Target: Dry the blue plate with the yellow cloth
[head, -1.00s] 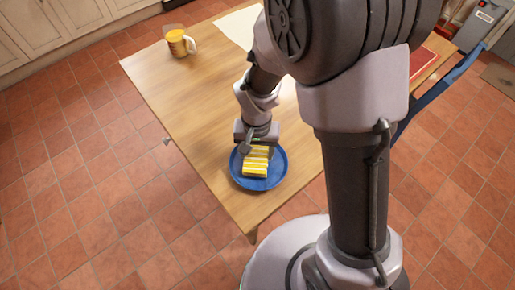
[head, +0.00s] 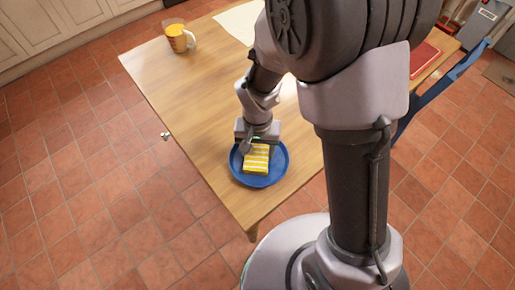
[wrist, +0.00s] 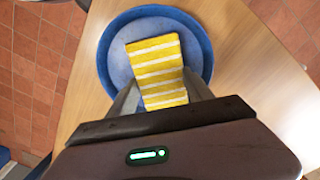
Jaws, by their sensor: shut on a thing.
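The blue plate (head: 277,170) lies near the front corner of the wooden table; it also shows in the wrist view (wrist: 112,55). The yellow cloth (head: 256,158), with white stripes, is on the plate and appears as a flat folded rectangle in the wrist view (wrist: 157,62). My gripper (head: 258,143) is low over the plate's far side in the head view. In the wrist view its fingers (wrist: 163,100) are shut on the near end of the cloth. Fingertip contact is partly hidden by the cloth.
A pale sheet (head: 238,22) lies at the back and a red flat item (head: 424,58) at the right. The wooden table (head: 190,110) is clear left of the plate. A blue chair (head: 440,92) stands at the right.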

